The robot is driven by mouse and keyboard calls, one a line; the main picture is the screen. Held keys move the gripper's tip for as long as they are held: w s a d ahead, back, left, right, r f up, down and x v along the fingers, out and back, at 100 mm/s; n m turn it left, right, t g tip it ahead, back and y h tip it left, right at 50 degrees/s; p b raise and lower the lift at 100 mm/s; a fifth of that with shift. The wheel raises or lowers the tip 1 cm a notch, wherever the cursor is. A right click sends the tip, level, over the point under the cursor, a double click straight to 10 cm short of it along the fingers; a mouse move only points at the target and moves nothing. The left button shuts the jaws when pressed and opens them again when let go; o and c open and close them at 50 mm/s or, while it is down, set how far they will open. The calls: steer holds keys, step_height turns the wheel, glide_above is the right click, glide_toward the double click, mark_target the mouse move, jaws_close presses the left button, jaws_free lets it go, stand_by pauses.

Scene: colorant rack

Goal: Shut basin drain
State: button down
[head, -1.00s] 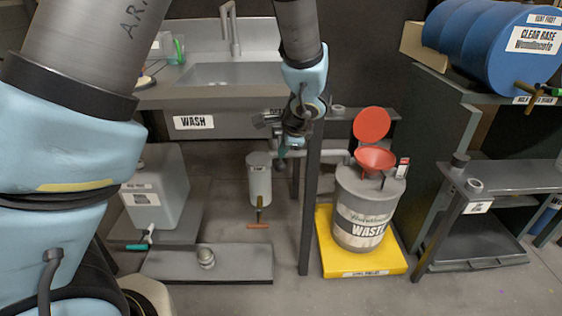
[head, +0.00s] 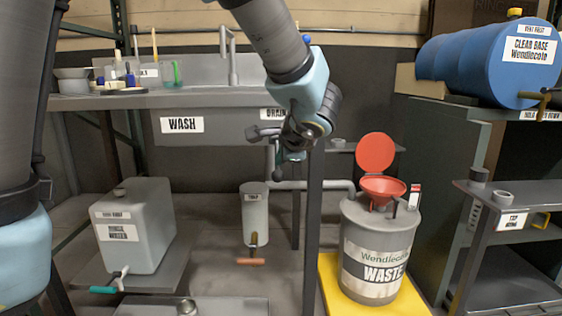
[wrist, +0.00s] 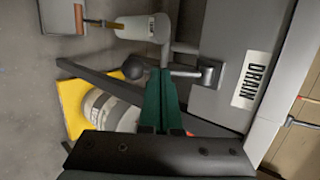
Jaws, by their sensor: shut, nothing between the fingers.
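The wash basin (head: 205,122) has a DRAIN label (wrist: 254,80) on its front, and this label also shows in the head view (head: 274,114). Below it a grey bracket (wrist: 210,76) carries a lever with a dark ball knob (wrist: 136,67). In the wrist view the fingertips overlap the lever's rod, just right of the knob. I cannot tell whether they touch it. In the head view my gripper (head: 290,156) is partly hidden behind my wrist.
A grey waste drum (head: 378,245) with a red funnel stands on a yellow tray (head: 333,290) to the right. A dark post (head: 313,225) rises close to my gripper. A white canister (head: 255,212) hangs below the basin. A grey jug (head: 135,225) stands at the left.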

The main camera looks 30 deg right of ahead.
steer(key=shift+w+d+f+t+h+b, duration=0.1)
steer(key=shift+w+f+t+h+b, duration=0.35)
steer(key=shift+b, duration=2.45)
steer(key=shift+s+d+f+t+h+b, duration=0.1)
steer(key=shift+f+t+b, duration=0.65)
steer(key=shift+b, duration=2.15)
steer(key=shift+w+t+b, duration=0.15)
steer(key=shift+t+b, duration=0.15)
steer(key=shift+b, duration=1.2)
steer(key=shift+w+d+r+t+b, duration=0.15)
steer(key=shift+t+b, duration=0.15)
steer(key=shift+b, duration=0.45)
